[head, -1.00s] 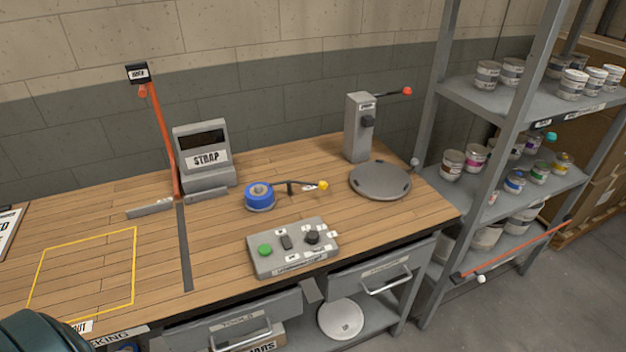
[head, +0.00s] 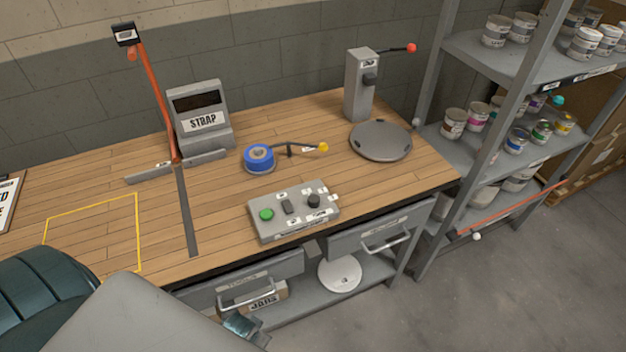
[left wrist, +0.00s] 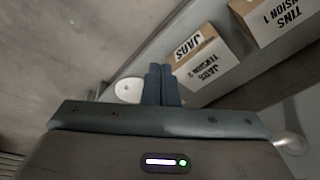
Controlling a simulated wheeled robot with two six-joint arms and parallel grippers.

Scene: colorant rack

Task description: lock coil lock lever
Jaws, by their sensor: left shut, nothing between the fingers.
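The blue coil (head: 258,157) sits on the wooden bench in the head view. A dark lever with a yellow knob (head: 323,147) reaches from beside it to the right, roughly level, with a small post under its middle. I take this to be the coil lock lever. My left gripper (head: 240,325) is low in the head view, in front of the bench's drawers and well short of the lever. In the left wrist view its two fingers (left wrist: 162,85) are together with nothing between them. The coil and lever are not in the wrist view. My right gripper is not in view.
A grey control box (head: 293,212) with a green button stands in front of the coil. A grey round plate (head: 380,141) and a post with a red-knobbed lever (head: 361,85) are to the right. The STRAP unit (head: 200,117) is behind left. Drawer handles (head: 249,291) jut out below.

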